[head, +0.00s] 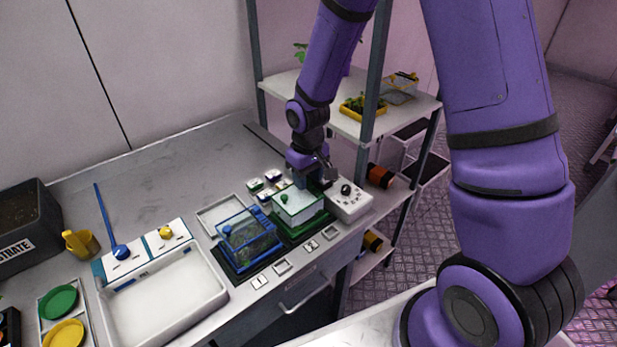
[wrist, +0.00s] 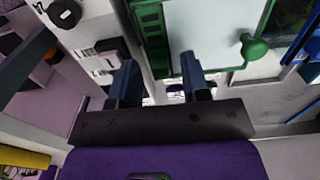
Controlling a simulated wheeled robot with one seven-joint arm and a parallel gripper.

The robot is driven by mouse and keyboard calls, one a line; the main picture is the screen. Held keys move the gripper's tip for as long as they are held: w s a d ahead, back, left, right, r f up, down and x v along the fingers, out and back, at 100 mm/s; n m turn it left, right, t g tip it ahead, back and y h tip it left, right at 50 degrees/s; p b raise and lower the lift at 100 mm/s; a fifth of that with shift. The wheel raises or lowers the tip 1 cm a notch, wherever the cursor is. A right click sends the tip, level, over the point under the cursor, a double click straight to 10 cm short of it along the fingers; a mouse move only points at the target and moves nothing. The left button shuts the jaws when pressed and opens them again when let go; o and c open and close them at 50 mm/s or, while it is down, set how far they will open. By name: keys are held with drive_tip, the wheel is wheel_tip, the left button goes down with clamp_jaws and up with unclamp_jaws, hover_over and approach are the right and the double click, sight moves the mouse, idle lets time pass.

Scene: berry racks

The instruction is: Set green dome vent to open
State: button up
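The green dome (head: 298,208) is a clear box with a pale top and green frame on a dark green tray, at the right of the counter. A green knob (head: 284,198) sits on its top; the knob also shows in the wrist view (wrist: 254,46), right of my fingers. Whether the vent is open or closed I cannot tell. My gripper (head: 318,178) hangs over the back right of the dome, beside the white dial box. In the wrist view my two fingers (wrist: 160,80) are apart with nothing between them, near the dome's edge.
A blue-framed dome (head: 249,240) stands left of the green one. A white box with a black dial (head: 350,203) stands right. Small labelled blocks (head: 270,183) lie behind. A shelf rack (head: 370,125) rises behind my gripper. A white basin (head: 165,308) is at left.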

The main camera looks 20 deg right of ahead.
sight(308, 180)
drive_tip(key=shift+r, duration=0.1)
wheel_tip(308, 180, up, 11)
drive_tip(key=shift+f, duration=0.2)
idle(0.5)
drive_tip(key=s+d+r+m+t, duration=0.1)
drive_tip(key=s+d+r, duration=0.1)
drive_tip(key=s+r, duration=0.4)
drive_tip(key=s+d+r+m+t, duration=0.1)
drive_tip(key=s+d+r, duration=0.15)
drive_tip(key=r, duration=0.55)
drive_tip(key=s+d+r+t, duration=0.1)
drive_tip(key=s+r, duration=0.2)
drive_tip(key=s, duration=0.5)
drive_tip(key=s+d+r+m+t, duration=0.1)
drive_tip(key=s+d+r+t, duration=0.1)
drive_tip(key=s, duration=0.5)
drive_tip(key=shift+s+r+m, duration=0.3)
drive_tip(key=shift+s+r, duration=0.05)
drive_tip(key=shift+r, duration=0.55)
idle(0.4)
